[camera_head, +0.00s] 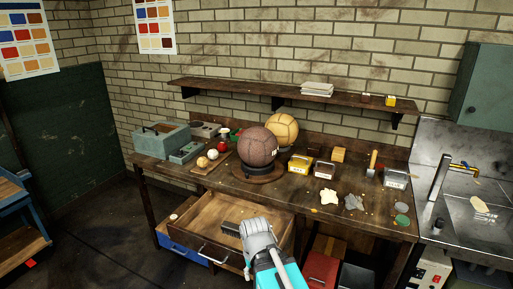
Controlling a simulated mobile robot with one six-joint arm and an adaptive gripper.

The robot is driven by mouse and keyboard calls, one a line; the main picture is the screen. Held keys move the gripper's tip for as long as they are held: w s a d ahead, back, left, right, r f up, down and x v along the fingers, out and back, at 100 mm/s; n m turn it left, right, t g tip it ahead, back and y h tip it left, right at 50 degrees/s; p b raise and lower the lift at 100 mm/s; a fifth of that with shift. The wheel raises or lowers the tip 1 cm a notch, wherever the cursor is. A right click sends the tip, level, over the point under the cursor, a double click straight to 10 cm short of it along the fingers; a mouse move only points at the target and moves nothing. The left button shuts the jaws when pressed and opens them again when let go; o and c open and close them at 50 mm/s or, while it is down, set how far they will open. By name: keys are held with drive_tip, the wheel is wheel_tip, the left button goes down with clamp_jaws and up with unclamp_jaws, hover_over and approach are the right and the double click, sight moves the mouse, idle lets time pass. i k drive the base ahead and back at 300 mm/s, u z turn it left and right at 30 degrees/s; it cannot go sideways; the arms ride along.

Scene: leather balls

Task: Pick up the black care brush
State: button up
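A small dark block-shaped object (230,228), which may be the black care brush, lies in the open wooden drawer (205,222) under the workbench; bristles cannot be made out. My gripper (256,226) is grey, at the end of my teal arm, over the front right part of the drawer. It is just right of the dark object and overlaps its right end in the picture. I cannot tell whether they touch. The fingertips are too small and covered to show whether they are open or shut.
The workbench (290,203) above the drawer holds a brown leather ball (257,147) on a round stand, a yellow ball (282,129), small boxes, cloths and tins. A blue drawer (182,243) stands below left. A metal sink counter (465,205) is at right.

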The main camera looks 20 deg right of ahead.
sight(229, 229)
drive_tip(key=u, duration=1.05)
drive_tip(key=i, duration=0.5)
drive_tip(key=z, duration=1.2)
